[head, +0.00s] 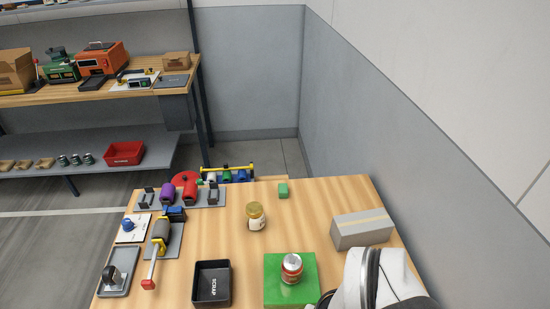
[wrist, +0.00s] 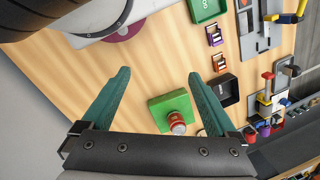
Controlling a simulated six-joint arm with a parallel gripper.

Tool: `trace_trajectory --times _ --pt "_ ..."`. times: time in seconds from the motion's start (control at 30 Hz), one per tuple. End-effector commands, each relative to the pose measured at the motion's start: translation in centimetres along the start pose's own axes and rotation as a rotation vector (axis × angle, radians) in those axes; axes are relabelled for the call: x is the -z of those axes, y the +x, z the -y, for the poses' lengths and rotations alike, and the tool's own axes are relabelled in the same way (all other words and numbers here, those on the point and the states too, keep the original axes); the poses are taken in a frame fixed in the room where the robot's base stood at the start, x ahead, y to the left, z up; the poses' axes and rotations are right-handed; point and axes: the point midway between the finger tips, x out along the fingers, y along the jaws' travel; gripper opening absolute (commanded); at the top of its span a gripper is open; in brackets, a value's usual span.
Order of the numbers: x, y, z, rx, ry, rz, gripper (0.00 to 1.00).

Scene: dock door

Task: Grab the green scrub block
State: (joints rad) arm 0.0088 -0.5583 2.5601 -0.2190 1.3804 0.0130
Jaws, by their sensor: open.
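The small green scrub block (head: 283,190) lies on the wooden table near its far edge in the head view. I cannot make it out in the wrist view. My gripper (wrist: 160,76) is open, with two teal fingers spread wide and nothing between them. It is above the table. In the head view only part of my white arm shows at the lower right, and the fingers are hidden or out of frame. The scrub block stands well apart from my arm.
A larger green slab (head: 274,296) carries a red can (head: 291,268), nearer than the block. A yellow-lidded jar (head: 256,216) stands left of the block, and a grey box (head: 362,229) to its right. A black scrap bin (head: 211,284) is at the front. Table around the block is clear.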

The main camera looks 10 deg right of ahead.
Motion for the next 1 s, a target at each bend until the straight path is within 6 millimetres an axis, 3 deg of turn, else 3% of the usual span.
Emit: trace_trajectory --times 0.47,0.57,0.7,1.0 --pt "0.0 0.0 0.0 0.0 0.0 0.0 0.94" --pt "0.0 0.0 0.0 0.0 0.0 0.0 0.81" --pt "0.0 0.0 0.0 0.0 0.0 0.0 0.56" --pt "0.4 -0.01 0.1 -0.001 -0.002 -0.007 0.54"
